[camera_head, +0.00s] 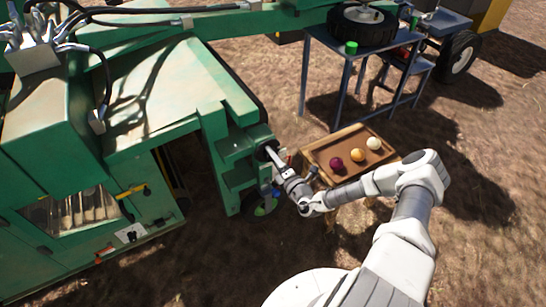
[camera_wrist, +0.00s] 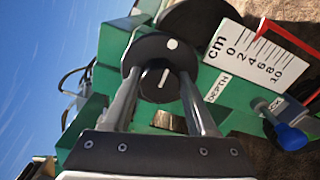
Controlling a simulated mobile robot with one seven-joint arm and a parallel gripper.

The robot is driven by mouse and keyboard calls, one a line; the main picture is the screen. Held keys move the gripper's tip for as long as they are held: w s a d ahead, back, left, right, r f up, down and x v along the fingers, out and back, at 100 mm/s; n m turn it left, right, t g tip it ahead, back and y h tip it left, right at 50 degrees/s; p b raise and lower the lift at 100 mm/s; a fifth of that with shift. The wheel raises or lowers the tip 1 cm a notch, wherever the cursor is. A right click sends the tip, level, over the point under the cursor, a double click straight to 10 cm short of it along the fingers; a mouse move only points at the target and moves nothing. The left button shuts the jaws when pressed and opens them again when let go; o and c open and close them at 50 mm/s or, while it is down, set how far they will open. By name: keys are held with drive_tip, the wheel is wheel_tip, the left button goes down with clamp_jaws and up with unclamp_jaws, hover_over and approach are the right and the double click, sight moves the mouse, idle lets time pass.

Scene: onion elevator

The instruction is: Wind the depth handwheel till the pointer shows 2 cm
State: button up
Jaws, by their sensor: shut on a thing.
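The depth handwheel (camera_wrist: 150,46) is a black disc with a pale dot and a round hub marked by a white line. My gripper (camera_wrist: 160,77) has its two fingers on either side of the hub and is shut on the handwheel. In the head view my gripper (camera_head: 274,157) reaches the green machine's side, where the wheel is small and partly covered. A white cm scale (camera_wrist: 255,58) runs from 0 to 10 to the right of the wheel. The red pointer (camera_wrist: 288,38) has its tip near the low end, around 2; its exact reading is unclear.
A DEPTH label (camera_wrist: 216,89) and a blue knob (camera_wrist: 291,137) are beside the wheel. The green machine (camera_head: 150,90) fills the left. A wooden tray (camera_head: 320,158) with three balls stands close to my arm. A blue-grey table (camera_head: 350,47) is behind; dry ground lies right.

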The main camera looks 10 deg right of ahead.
drive_tip(key=o, duration=1.4)
drive_tip(key=shift+c, duration=0.2)
drive_tip(key=shift+s, duration=0.15)
drive_tip(key=p+v, duration=0.2)
drive_tip(key=v, duration=1.5)
drive_tip(key=shift+r+p, duration=0.1)
drive_tip(key=shift+p, duration=0.2)
